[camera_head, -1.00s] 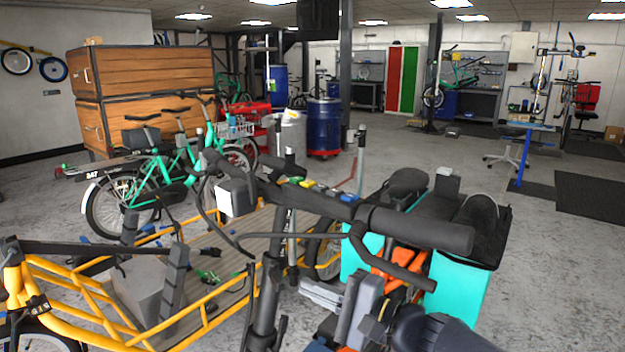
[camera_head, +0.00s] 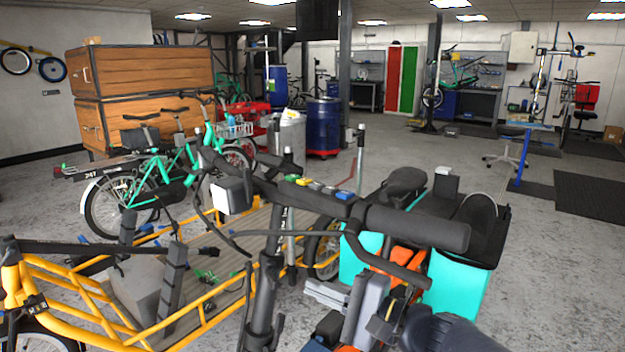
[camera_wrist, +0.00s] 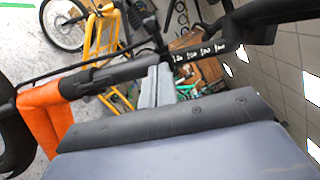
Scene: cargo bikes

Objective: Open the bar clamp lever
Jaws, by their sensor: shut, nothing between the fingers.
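A dark handlebar (camera_head: 415,226) with a thick black grip crosses the middle of the head view, on a black stem (camera_head: 264,305). It also crosses the wrist view (camera_wrist: 115,74). A small dark part (camera_head: 278,330) sticks out beside the stem; I cannot tell whether it is the clamp lever. My gripper (camera_head: 322,293) is below the handlebar, right of the stem, pointing left. In the wrist view its two pale fingers (camera_wrist: 156,86) are together and empty, close to the dark bar in the picture. I cannot tell whether they touch it.
A yellow cargo frame (camera_head: 205,322) with a slatted deck lies at left, with green bikes (camera_head: 160,180) behind. A turquoise pannier (camera_head: 455,283) and orange parts (camera_head: 400,265) crowd the right side. Open floor (camera_head: 555,265) lies at far right.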

